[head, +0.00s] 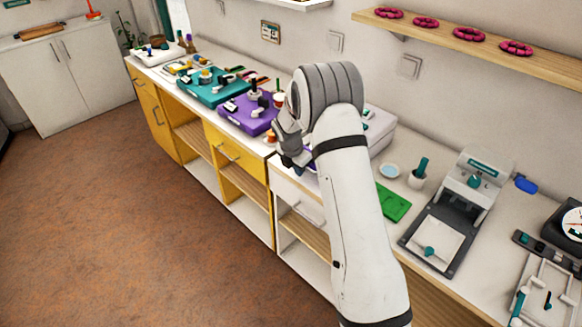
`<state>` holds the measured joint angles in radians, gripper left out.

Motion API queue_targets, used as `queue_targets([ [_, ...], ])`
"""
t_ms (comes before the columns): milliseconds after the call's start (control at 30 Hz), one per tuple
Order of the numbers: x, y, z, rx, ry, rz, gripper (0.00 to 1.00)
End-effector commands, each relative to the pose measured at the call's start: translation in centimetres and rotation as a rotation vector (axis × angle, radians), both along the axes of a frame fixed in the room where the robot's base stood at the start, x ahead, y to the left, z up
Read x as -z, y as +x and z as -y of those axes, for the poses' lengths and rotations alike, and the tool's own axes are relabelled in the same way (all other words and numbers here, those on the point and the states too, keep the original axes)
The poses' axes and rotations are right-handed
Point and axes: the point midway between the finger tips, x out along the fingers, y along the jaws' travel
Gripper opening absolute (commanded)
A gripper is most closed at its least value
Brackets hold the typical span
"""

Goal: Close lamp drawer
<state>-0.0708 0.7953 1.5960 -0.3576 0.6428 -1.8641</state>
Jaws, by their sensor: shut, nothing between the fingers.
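My white arm rises across the middle of the head view, and my grey gripper (297,160) hangs at its end, over the counter's front edge. The gripper looks shut and empty, though its fingertips are small and partly hidden. Below it is a white drawer front (290,193) with a bar handle, partly covered by my arm. To its left is a yellow drawer front (222,147) with a handle, which looks about flush with its cabinet. No drawer is clearly marked as the lamp drawer. I cannot tell whether the white drawer is fully in.
The long counter holds a teal case (208,93), a purple case (240,119), a green board (392,203) and a grey press-like device (462,195). A wall shelf (470,38) carries pink rings. The brown floor (130,230) at left is clear.

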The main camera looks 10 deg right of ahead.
Motion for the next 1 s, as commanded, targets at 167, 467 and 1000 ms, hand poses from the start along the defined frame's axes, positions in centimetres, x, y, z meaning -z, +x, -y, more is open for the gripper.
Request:
queue_targets([
  [167, -0.3, 0.7, 0.9, 0.0, 0.0, 0.0, 0.0],
  [467, -0.2, 0.7, 0.9, -0.002, 0.0, 0.0, 0.0],
  [1000, -0.3, 3.7, 6.1, 0.002, 0.0, 0.0, 0.0],
])
